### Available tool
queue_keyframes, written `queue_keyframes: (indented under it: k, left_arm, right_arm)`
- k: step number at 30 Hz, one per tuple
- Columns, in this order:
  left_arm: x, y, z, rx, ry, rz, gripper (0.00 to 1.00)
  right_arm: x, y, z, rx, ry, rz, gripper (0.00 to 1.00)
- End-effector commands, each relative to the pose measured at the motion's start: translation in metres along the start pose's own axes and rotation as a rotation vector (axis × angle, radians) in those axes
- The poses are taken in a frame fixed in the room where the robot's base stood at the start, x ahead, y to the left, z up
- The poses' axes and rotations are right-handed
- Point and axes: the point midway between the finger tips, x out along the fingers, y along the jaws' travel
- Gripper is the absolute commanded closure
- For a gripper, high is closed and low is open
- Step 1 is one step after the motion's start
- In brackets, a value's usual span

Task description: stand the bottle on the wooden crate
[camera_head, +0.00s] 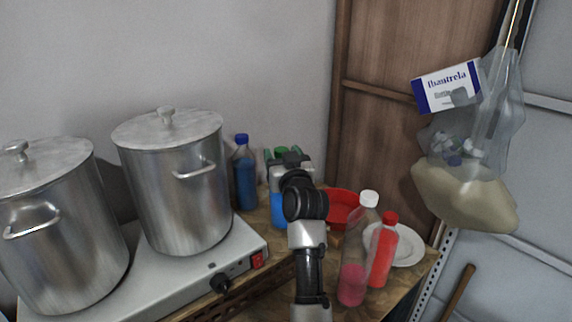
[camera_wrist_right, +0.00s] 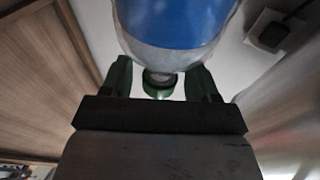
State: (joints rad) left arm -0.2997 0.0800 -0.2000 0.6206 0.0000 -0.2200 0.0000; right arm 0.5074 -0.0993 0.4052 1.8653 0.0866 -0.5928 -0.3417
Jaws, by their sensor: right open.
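A bottle with blue liquid (camera_head: 278,212) stands on the wooden table, partly hidden behind my right arm. My right gripper (camera_head: 284,156) is at its top, where green parts show. In the right wrist view its blue body (camera_wrist_right: 178,22) fills the top, and a green cap (camera_wrist_right: 158,92) lies between the spread fingers of my right gripper (camera_wrist_right: 161,75). The gripper is open; I cannot tell whether the fingers touch the bottle. A dark slatted thing (camera_head: 245,302) beside the stove may be the wooden crate; it is mostly hidden. My left gripper is not in view.
Two metal pots (camera_head: 178,190) (camera_head: 62,230) stand on a hot plate (camera_head: 190,285) at left. A blue-capped bottle (camera_head: 244,178) is behind. A white-capped bottle (camera_head: 355,260), red bottle (camera_head: 383,255), red bowl (camera_head: 342,204) and plate (camera_head: 408,250) are at right. A bag (camera_head: 465,195) hangs further right.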

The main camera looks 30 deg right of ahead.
Motion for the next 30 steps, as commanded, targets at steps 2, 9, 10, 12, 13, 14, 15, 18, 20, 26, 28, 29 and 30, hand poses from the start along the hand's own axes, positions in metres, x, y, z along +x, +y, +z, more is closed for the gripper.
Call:
queue_keyframes:
  k: [2,9,10,12,13,14,15,18,20,26,28,29,30]
  left_arm:
    - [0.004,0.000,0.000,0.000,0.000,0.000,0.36]
    - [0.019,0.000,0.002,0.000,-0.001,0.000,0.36]
    - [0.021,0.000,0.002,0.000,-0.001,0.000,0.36]
    - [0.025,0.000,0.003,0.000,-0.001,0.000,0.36]
    - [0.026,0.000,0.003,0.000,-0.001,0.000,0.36]
    - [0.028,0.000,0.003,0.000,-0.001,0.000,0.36]
    - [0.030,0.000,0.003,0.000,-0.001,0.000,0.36]
    - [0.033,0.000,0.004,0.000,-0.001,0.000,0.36]
    - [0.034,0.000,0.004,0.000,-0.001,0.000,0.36]
    - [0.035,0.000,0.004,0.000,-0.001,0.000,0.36]
    - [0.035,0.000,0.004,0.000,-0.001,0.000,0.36]
    - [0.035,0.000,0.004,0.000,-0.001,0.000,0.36]
    - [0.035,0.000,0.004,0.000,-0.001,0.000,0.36]
  right_arm:
    - [-0.007,0.000,0.002,0.000,0.000,0.000,0.40]
    - [-0.051,0.000,0.004,-0.001,0.001,0.000,0.40]
    - [-0.057,0.000,0.004,0.000,0.002,0.001,0.40]
    - [-0.072,0.000,0.004,0.000,0.002,0.001,0.40]
    - [-0.078,0.000,0.004,0.000,0.000,0.000,0.40]
    - [-0.084,0.000,0.004,0.000,0.001,0.000,0.40]
    - [-0.091,0.000,0.003,0.000,0.002,0.000,0.40]
    - [-0.105,0.000,0.002,0.000,0.001,0.000,0.40]
    - [-0.112,0.000,0.002,0.000,0.000,0.000,0.40]
    - [-0.120,0.000,0.000,0.001,0.000,0.000,0.40]
    - [-0.121,0.000,0.000,0.001,0.000,0.000,0.40]
    - [-0.120,0.000,0.000,0.001,0.000,0.000,0.40]
    - [-0.120,0.000,0.000,0.001,0.000,0.000,0.40]
